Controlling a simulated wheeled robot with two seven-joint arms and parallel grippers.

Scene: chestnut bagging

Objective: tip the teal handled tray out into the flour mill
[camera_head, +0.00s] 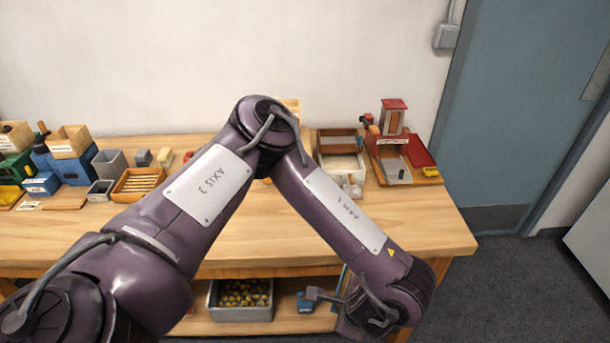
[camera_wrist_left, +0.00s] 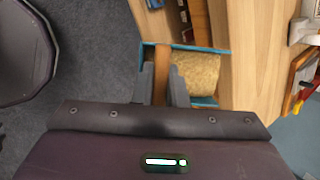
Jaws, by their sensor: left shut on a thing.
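The teal handled tray (camera_wrist_left: 205,101) shows in the left wrist view, with a tan, grainy load inside and a wooden handle (camera_wrist_left: 161,56). My left gripper (camera_wrist_left: 162,72) is shut on that handle, with a finger on each side. In the head view my arm hides the gripper and most of the tray; a thin teal edge (camera_head: 342,279) shows in front of the table, probably the tray's. What looks like the flour mill (camera_head: 393,118), a wooden, red-topped unit on a board, stands at the table's right back. My right gripper is not in view.
Trays and bins crowd the table's back left, including a grey bin (camera_head: 110,163) and a slatted wooden tray (camera_head: 138,184). A pale-filled tray (camera_head: 342,166) sits left of the mill. A grey crate (camera_head: 241,300) stands on the lower shelf. The table's front right (camera_head: 430,225) is clear.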

